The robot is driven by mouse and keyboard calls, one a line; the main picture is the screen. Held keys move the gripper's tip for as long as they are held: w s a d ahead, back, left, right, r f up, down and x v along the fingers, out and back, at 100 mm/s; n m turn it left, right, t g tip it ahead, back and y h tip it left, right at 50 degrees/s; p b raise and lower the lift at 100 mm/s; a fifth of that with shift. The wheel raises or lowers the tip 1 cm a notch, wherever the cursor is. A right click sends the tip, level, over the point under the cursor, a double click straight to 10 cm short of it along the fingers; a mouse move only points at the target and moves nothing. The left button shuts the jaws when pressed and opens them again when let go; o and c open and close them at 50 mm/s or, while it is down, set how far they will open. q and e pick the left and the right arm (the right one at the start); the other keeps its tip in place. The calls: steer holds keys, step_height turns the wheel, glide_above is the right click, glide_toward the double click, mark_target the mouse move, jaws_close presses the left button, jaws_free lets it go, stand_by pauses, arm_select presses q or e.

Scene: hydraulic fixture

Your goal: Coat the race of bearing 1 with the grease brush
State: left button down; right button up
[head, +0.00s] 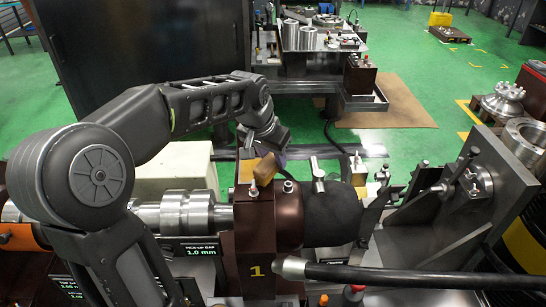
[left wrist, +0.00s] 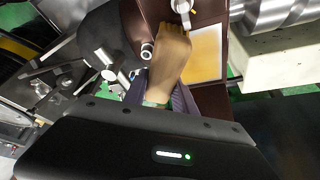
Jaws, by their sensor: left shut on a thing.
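The bearing 1 housing (head: 259,235) is a brown block marked with a yellow 1, in the middle of the head view. My left gripper (head: 272,148) is above it, shut on the grease brush (head: 265,168), which has a tan, wood-coloured body. In the left wrist view the brush (left wrist: 170,60) sticks out from between the gripper's dark fingers (left wrist: 160,98), over a brown block with a flat yellowish patch (left wrist: 206,52). I cannot tell whether the brush touches the block. The bearing race itself is not clearly visible. My right gripper is not in view.
A steel shaft (head: 172,212) runs into the housing from the left. A dark cylinder (head: 333,215) and a grey bracket (head: 470,190) stand to its right. A black hose (head: 420,274) crosses in front. A bench with metal parts (head: 303,65) stands behind.

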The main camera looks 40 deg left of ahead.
arm_select(q)
steer(key=shift+f, duration=0.3)
steer(key=shift+s+a, duration=0.1)
steer(key=shift+s+a+b, duration=0.2)
steer(key=shift+s+a, duration=0.15)
steer(key=shift+a, duration=0.2)
steer(key=shift+s+a+b, duration=0.15)
steer(key=shift+s+a, duration=0.2)
steer(key=shift+a, duration=0.2)
steer(key=shift+s+a+f, duration=0.1)
steer(key=shift+s+a, duration=0.3)
steer(key=shift+a, duration=0.05)
steer(key=shift+w+d+r, duration=0.2)
steer(key=shift+d+r, duration=0.1)
steer(key=shift+d, duration=0.35)
steer(key=shift+w+d+r, duration=0.15)
steer(key=shift+w+d, duration=0.75)
steer(key=shift+d, duration=0.1)
